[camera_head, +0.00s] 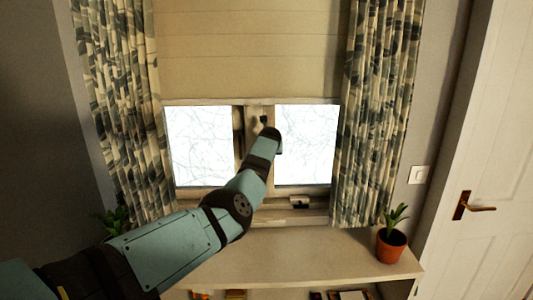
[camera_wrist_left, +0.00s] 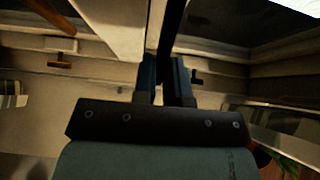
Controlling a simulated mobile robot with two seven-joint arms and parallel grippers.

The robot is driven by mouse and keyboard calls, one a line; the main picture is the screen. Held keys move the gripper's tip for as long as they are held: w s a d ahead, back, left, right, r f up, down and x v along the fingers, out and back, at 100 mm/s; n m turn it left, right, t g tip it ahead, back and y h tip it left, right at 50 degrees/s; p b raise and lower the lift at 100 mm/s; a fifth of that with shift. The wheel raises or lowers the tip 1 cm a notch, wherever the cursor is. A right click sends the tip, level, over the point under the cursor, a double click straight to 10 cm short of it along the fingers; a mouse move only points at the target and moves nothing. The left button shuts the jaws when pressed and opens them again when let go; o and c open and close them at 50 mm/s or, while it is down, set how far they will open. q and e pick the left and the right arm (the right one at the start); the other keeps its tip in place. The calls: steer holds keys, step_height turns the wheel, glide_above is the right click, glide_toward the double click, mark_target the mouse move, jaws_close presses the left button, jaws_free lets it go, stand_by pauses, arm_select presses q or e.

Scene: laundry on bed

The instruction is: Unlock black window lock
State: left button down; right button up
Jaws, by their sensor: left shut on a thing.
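The window (camera_head: 252,150) has two bright panes with a pale frame post between them. My left arm reaches up from the lower left to this post. My left gripper (camera_wrist_left: 164,75) is shut on a dark, narrow bar (camera_wrist_left: 173,28), which appears to be the black window lock. In the head view a small dark part (camera_head: 264,120) shows at the post just above my wrist; the fingertips are mostly hidden there by my arm. My right gripper is in neither view.
Patterned curtains (camera_head: 378,110) hang on both sides and a blind (camera_head: 250,50) covers the upper window. A potted plant (camera_head: 391,245) stands on the right of the shelf (camera_head: 300,258) below. Another catch (camera_head: 300,201) sits on the lower frame. A door (camera_head: 490,150) is at the far right.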

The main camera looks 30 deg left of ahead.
arm_select(q)
steer(key=shift+s+d+r+g+h, duration=0.1)
steer(key=shift+r+g+h, duration=0.15)
steer(key=shift+g, duration=0.25)
steer(key=shift+s+r, duration=0.1)
steer(key=c, duration=1.2)
jaws_free()
steer(key=shift+o, duration=0.2)
steer(key=shift+g, duration=0.3)
steer(key=shift+d+r, duration=0.1)
steer(key=shift+r, duration=0.05)
steer(key=b+v, duration=0.2)
steer(key=v, duration=1.1)
steer(key=shift+s+r, duration=0.2)
steer(key=shift+s, duration=0.1)
